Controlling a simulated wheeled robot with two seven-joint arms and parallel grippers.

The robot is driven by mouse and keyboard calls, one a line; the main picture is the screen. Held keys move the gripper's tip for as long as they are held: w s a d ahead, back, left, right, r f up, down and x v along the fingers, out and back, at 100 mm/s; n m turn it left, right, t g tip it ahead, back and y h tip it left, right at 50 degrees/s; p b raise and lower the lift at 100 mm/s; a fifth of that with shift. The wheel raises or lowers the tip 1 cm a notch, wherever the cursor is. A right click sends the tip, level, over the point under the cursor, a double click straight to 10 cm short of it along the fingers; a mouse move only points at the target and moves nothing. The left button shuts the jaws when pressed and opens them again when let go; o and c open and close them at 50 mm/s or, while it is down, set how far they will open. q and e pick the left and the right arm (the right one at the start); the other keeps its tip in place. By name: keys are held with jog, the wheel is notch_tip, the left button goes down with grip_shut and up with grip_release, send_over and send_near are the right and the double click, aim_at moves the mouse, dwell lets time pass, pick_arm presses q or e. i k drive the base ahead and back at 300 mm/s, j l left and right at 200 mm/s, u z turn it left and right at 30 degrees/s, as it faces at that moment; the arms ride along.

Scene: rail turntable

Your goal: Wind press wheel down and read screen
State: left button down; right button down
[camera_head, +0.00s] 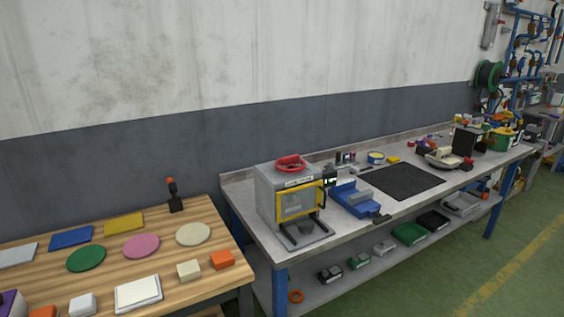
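The press (285,200) is a grey box with a yellow-framed front window, standing at the near left end of the grey workbench. A red wheel (290,162) sits on its top. A small dark screen (330,178) is at the press's upper right side; any reading on it is too small to make out. A grey base plate (304,236) juts out at the front of the press. What is inside the window is hard to tell. Neither of my grippers is in view.
A wooden table (200,262) at the left holds coloured discs, plates and blocks. On the workbench (400,211), a blue vise-like device (354,199) and a black mat (402,181) lie right of the press. Green floor (470,260) is open at the right.

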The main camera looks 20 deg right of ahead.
aim_at(290, 161)
jog(key=l+u, duration=0.3)
jog(key=l, duration=0.45)
jog(key=k+l+u, duration=0.1)
jog(key=l+u, duration=0.2)
jog(key=l, duration=0.5)
